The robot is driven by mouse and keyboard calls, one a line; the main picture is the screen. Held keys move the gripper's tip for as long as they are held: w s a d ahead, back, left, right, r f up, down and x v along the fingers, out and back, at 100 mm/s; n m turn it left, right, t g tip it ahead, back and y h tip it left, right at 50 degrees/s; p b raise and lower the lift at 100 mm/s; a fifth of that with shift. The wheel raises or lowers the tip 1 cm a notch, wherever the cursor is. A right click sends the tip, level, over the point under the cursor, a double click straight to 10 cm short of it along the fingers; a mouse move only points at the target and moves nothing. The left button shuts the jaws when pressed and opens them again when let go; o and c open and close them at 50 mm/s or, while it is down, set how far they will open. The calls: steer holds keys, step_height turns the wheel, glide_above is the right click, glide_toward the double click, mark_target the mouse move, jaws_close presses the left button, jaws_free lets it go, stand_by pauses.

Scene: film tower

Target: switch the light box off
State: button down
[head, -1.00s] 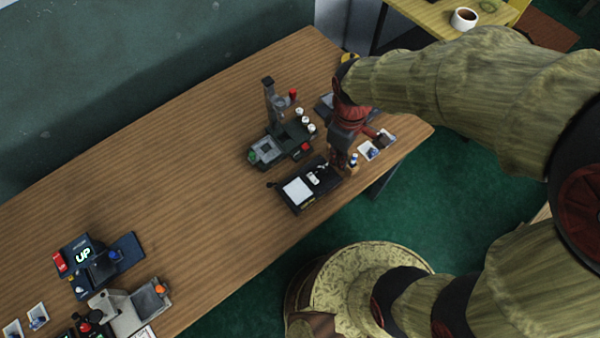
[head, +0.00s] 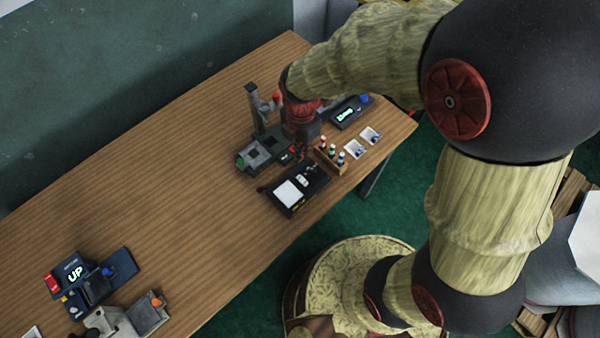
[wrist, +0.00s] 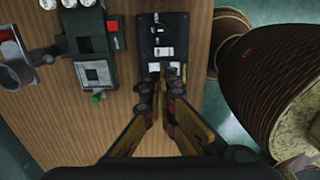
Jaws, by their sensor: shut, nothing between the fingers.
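The light box is a black box with a bright white panel (head: 291,193) and a small white switch (head: 302,180), near the table's front edge in the head view. In the wrist view the black box (wrist: 175,28) lies ahead of the fingertips, with white parts on its face. My gripper (wrist: 160,76) is shut and empty, its fingertips over the lower part of the box and covering much of the panel there. I cannot tell whether they touch it. In the head view my wrist is above and right of the box, and the fingertips are hard to make out.
A grey device (head: 262,150) with a column stands close beside the light box; its red button (wrist: 113,26) shows in the wrist view. A wooden rack of small bottles (head: 330,155) and white trays (head: 354,148) are to the right. The table's middle is clear.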

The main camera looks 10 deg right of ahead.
mark_target(304, 181)
steer(key=shift+f, duration=0.1)
step_height(304, 181, down, 14)
steer(key=b, duration=0.4)
steer(key=shift+r, duration=0.25)
steer(key=shift+f, duration=0.15)
steer(key=shift+w+f+g+p, duration=0.1)
steer(key=shift+f+g+p, duration=0.15)
steer(key=shift+p, duration=0.4)
steer(key=shift+s+d+r, duration=0.15)
steer(key=shift+s+d, duration=0.25)
steer(key=shift+s, duration=0.25)
